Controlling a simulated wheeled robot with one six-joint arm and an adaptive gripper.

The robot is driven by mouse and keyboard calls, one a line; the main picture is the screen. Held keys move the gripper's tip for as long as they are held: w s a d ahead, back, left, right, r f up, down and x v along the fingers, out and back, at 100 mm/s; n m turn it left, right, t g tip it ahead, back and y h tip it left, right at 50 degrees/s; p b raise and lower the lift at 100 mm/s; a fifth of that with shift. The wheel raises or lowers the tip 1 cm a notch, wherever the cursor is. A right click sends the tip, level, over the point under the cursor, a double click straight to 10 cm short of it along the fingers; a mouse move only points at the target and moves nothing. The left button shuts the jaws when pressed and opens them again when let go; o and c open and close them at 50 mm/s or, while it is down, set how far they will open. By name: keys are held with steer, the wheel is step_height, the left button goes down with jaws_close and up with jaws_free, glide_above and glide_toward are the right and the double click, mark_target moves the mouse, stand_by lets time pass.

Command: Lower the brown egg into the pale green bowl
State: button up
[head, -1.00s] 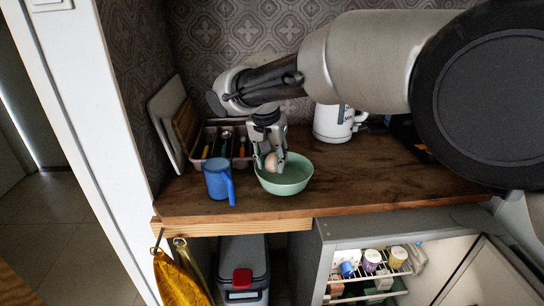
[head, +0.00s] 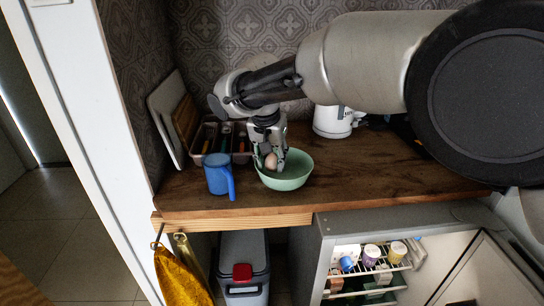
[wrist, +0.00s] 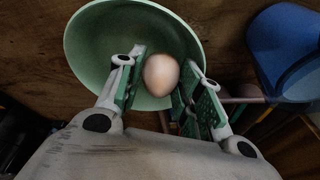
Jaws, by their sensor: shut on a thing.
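The brown egg (wrist: 161,75) is held between the fingers of my gripper (wrist: 160,92). The pale green bowl (wrist: 92,42) is directly behind the egg in the wrist view. In the head view the bowl (head: 292,176) stands upright on the wooden counter, and my gripper (head: 270,160) points down at its left part. The egg (head: 271,161) shows between the fingertips at about the height of the bowl's rim. I cannot tell whether it touches the bowl.
A blue mug (head: 218,176) stands close to the left of the bowl. A utensil tray (head: 212,142) and cutting boards (head: 170,118) are behind it. A white kettle (head: 333,121) is at the back. Counter to the bowl's right (head: 390,170) is clear. An open fridge (head: 325,270) is below.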

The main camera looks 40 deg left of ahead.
steer(key=o, duration=1.1)
steer(key=v, duration=1.2)
